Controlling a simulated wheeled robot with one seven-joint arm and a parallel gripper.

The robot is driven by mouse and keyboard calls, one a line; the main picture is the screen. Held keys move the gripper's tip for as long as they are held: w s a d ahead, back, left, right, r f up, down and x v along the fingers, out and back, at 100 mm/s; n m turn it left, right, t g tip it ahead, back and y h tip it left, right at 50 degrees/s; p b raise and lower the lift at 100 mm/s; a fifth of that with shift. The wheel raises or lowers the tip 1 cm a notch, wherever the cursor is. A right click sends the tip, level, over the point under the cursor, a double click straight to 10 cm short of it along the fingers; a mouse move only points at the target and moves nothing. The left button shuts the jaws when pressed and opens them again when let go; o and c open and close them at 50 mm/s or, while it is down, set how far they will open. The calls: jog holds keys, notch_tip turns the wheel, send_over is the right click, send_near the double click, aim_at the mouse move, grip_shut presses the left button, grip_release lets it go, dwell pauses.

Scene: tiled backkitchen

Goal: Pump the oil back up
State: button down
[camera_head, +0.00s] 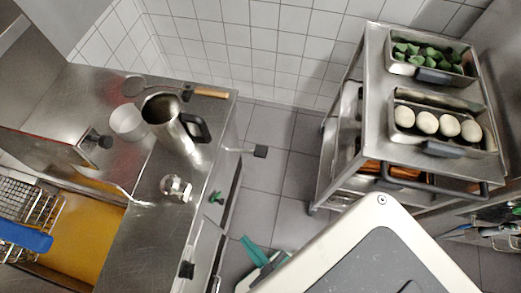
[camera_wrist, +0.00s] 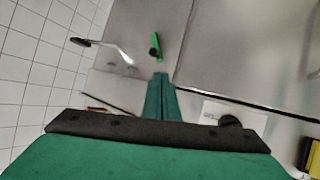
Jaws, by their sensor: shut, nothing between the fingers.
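A green handle with a black part (camera_head: 216,197) is on the steel front of the left-hand unit. It also shows in the wrist view (camera_wrist: 156,47), just beyond the fingertips and apart from them. A metal lever with a black end (camera_head: 260,151) sticks out of the same front, and a similar lever (camera_wrist: 82,42) is at upper left in the wrist view. A yellow-orange surface (camera_head: 85,228) lies in the unit's recess; I cannot tell whether it is oil. My gripper (camera_head: 250,246), with green fingers, is shut and empty in the wrist view (camera_wrist: 161,77).
A wire basket (camera_head: 38,207) with a blue handle stands at far left. A metal jug (camera_head: 172,125) and a white cup (camera_head: 127,122) stand on the worktop. A steel trolley (camera_head: 372,75) at right carries trays of green and pale food. Bare tiled floor (camera_head: 262,195) lies between.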

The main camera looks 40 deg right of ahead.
jog(key=s+d+f+n+g, duration=0.2)
jog(key=d+f+n+g, duration=0.25)
jog(key=d+f, duration=0.65)
jog(key=w+d+r+n+g, duration=0.1)
jog(key=w+d+n+g, duration=0.15)
jog(key=d, duration=0.45)
jog(key=w+d+n+g, duration=0.1)
jog(key=w+d, duration=0.2)
jog(key=d, duration=0.5)
jog(key=w+d+r+n+g, duration=0.1)
jog(key=w+d+r+n, duration=0.15)
jog(key=w, duration=0.35)
jog(key=w+d+r+n+g, duration=0.1)
jog(key=w+r+g, duration=0.1)
jog(key=w+r, duration=0.3)
jog(key=w+a+r+n, duration=0.1)
jog(key=w+a+r, duration=0.1)
jog(key=w, duration=0.3)
jog(key=w+a+r+n+g, duration=0.1)
jog(key=w+a+r+n, duration=0.1)
jog(key=w+r, duration=0.2)
jog(key=shift+w+a+r+g, duration=0.25)
jog(key=shift+w+a+g, duration=0.1)
jog(key=shift+w, duration=0.4)
jog(key=shift+f, duration=0.15)
